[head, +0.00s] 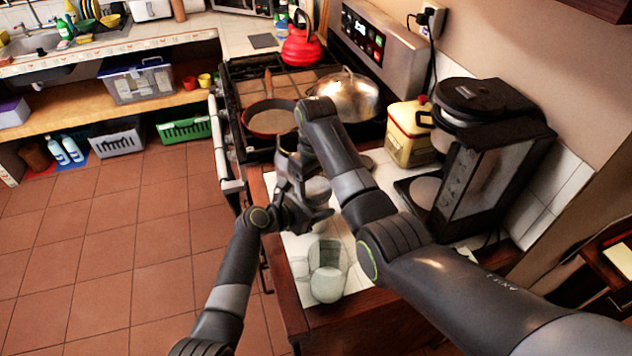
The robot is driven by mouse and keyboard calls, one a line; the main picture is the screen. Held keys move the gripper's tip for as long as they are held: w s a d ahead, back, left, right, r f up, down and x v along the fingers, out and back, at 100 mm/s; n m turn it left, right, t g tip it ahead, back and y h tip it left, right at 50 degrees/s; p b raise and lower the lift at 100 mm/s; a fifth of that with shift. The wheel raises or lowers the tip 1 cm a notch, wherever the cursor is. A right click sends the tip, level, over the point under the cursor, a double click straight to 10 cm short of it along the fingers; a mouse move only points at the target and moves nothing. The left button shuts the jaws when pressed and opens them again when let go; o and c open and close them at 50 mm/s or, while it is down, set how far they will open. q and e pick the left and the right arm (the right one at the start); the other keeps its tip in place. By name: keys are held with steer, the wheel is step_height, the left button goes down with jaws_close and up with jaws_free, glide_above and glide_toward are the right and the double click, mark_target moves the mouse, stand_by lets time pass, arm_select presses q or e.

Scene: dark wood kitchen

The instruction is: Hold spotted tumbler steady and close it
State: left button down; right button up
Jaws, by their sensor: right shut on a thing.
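A pale grey rounded thing (317,190) shows between my two grippers over the white counter top; I see no spots on it and cannot tell whether it is the tumbler or its lid. My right gripper (296,188) reaches down from above and is shut on it, with the grip partly hidden. My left gripper (318,217) comes in low from the left beside the same thing; its jaws overlap dark parts and I cannot tell their opening. A clear, pale green glassy vessel (328,255) is on the counter nearer to me, apart from both grippers.
A black coffee machine (490,150) and a yellow canister (410,140) stand to the right along the wall. Behind is the stove with a pan (270,118), a silver domed lid (345,95) and a red kettle (302,48). The tiled floor (120,240) is clear.

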steer(key=o, duration=1.1)
steer(key=shift+o, duration=0.2)
steer(key=shift+r, duration=0.1)
step_height(320, 180, up, 7)
steer(key=shift+r, duration=0.2)
arm_select(q)
steer(key=shift+c, duration=2.1)
jaws_free()
steer(key=v, duration=1.7)
steer(key=shift+a+b, duration=0.2)
steer(key=shift+b, duration=0.25)
arm_select(e)
steer(key=shift+f, duration=0.45)
